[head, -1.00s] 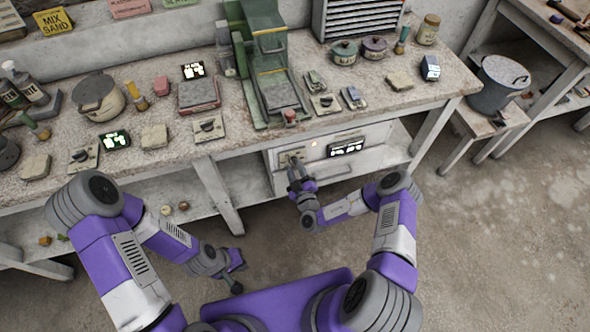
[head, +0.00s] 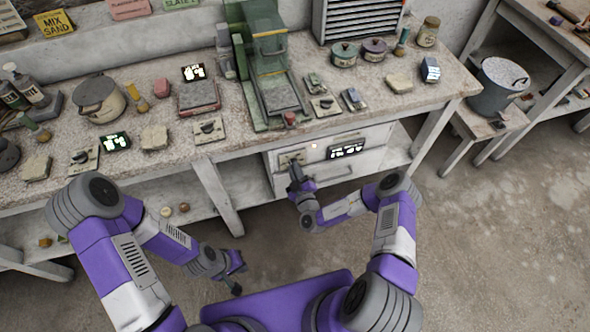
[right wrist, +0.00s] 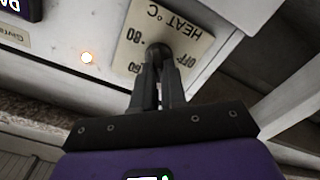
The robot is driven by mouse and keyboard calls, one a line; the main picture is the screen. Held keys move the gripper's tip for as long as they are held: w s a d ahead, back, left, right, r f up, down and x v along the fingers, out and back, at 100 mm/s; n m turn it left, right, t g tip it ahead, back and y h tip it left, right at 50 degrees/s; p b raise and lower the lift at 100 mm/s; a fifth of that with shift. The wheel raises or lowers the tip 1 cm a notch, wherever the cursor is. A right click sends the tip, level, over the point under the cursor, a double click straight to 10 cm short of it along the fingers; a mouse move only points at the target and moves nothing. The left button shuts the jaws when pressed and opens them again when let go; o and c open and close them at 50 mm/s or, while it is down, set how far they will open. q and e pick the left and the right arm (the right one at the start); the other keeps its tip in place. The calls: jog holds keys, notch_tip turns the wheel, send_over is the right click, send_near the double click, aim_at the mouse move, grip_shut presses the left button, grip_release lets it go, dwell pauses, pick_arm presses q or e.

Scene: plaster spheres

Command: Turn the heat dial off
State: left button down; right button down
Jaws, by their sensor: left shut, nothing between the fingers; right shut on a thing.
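The heat dial is a dark round knob (right wrist: 158,53) on a cream plate marked "HEAT °C", 80, 60 and OFF (right wrist: 190,22). In the head view its plate (head: 291,157) is on the front of the white unit under the bench. My right gripper (head: 294,170) is at the dial; in the right wrist view its two fingers (right wrist: 158,66) are shut on the knob. The fingers and hand hide part of the scale, and I cannot tell where the pointer stands. My left gripper (head: 237,287) is shut and empty, low over the floor, away from the bench.
A small lamp (right wrist: 87,57) glows orange beside the dial plate. A lit display (head: 346,149) is to its right in the head view, above a drawer handle. The floor before the bench is open.

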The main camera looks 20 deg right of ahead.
jog(key=shift+a+f+n+p, duration=0.15)
jog(key=shift+n+p, duration=1)
jog(key=shift+n, duration=1.1)
jog(key=shift+d+f+n+p, duration=0.15)
jog(key=shift+n+p, duration=1.05)
jog(key=shift+n, duration=1)
jog(key=shift+a+f+n+p, duration=0.15)
jog(key=shift+n+p, duration=1)
jog(key=shift+n, duration=1.1)
jog(key=c, duration=1.2)
grip_release()
jog(key=s+p, duration=0.1)
jog(key=s, duration=0.6)
jog(key=shift+s+p, duration=0.3)
